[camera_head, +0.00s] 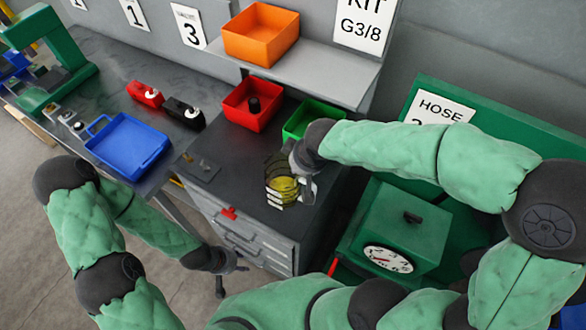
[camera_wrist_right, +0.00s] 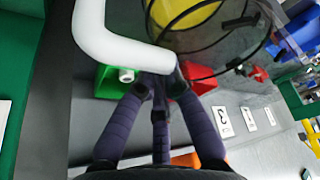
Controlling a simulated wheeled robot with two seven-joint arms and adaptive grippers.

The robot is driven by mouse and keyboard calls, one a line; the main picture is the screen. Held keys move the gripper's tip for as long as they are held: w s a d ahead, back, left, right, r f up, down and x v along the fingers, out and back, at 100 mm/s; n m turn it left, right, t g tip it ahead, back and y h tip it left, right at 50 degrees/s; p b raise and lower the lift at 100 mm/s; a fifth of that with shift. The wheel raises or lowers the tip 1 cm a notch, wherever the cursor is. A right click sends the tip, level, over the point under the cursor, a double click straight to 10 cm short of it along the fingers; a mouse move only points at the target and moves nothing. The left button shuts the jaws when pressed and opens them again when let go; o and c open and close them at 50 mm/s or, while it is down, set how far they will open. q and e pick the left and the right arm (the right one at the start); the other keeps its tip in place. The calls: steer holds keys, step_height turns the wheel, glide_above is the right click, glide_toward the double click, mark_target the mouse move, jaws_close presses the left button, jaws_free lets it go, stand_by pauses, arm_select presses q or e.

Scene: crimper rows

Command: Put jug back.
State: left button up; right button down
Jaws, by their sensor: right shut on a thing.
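The jug (camera_head: 284,190) is clear with yellow liquid in it and shows over the front part of the dark cabinet top in the head view. Whether its base touches the top, I cannot tell. My right gripper (camera_head: 304,168) is at the jug's side and partly covers it. In the right wrist view, its dark fingers (camera_wrist_right: 158,85) are shut on the jug's white handle (camera_wrist_right: 95,28), with the yellow liquid (camera_wrist_right: 185,12) beyond. My left gripper (camera_head: 230,270) is low in front of the cabinet drawers, fingers apart and empty.
A red bin (camera_head: 252,105) and a green bin (camera_head: 311,120) stand at the back of the cabinet top. An orange bin (camera_head: 261,34) is on the shelf above. A blue tray (camera_head: 128,145) lies on the left bench. A green box with a gauge (camera_head: 388,259) stands at right.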

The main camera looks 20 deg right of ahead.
steer(key=w+d+x, duration=0.1)
steer(key=x, duration=0.9)
steer(key=shift+w+a+r, duration=0.15)
steer(key=shift+w+r, duration=0.05)
steer(key=shift+w, duration=0.1)
steer(key=shift+f+b, duration=0.15)
steer(key=shift+b, duration=0.25)
steer(key=c, duration=1.4)
jaws_free()
steer(key=shift+o, duration=0.2)
